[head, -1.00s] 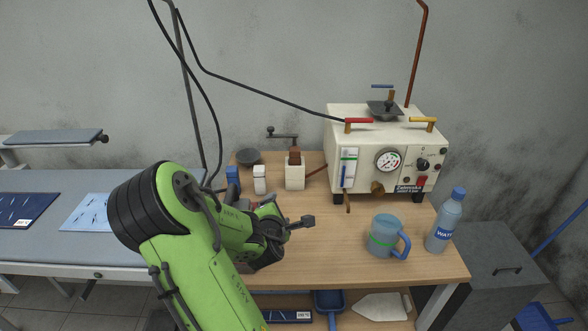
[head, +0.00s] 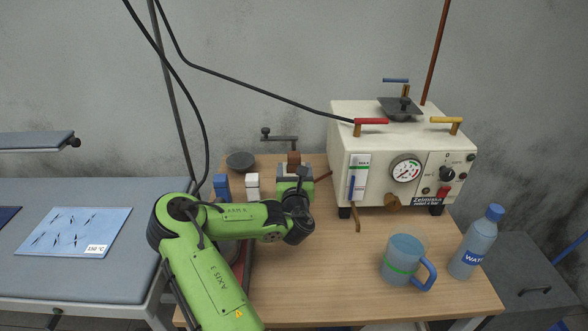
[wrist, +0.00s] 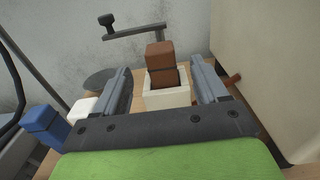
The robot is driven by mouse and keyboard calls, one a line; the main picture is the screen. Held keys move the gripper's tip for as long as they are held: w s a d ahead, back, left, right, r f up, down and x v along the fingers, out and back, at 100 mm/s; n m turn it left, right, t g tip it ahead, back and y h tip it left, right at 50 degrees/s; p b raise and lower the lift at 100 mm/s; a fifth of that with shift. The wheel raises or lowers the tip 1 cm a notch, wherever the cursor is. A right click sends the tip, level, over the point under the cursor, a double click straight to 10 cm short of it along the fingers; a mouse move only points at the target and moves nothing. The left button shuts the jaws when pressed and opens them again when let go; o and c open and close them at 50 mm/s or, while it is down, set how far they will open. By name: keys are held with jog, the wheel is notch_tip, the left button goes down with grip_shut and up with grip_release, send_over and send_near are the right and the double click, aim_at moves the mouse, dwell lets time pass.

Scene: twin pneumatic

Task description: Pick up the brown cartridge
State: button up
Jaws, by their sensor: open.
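The brown cartridge (wrist: 161,63) stands upright in a white box-like holder (wrist: 168,94) in the wrist view. In the head view only the top of the brown cartridge (head: 294,158) shows above my arm. My gripper (wrist: 160,75) is open in the wrist view, with one grey finger on each side of the cartridge and holder. The fingers look apart from the cartridge; how far it lies beyond their tips is hard to tell. In the head view my wrist hides most of the holder.
A white block (head: 253,185) and a blue block (head: 221,186) stand left of the holder. A dark dish (head: 240,160) and crank (head: 280,136) are behind. A machine with a gauge (head: 345,140) stands close on the right. A mug (head: 400,262) and water bottle (head: 474,246) are at the right front.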

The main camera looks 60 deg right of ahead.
aim_at(294, 154)
jog(key=b+x, duration=0.3)
jog(key=x, duration=0.5)
jog(key=shift+w+d+f, duration=0.15)
jog(key=shift+d, duration=0.2)
jog(key=c, duration=1.1)
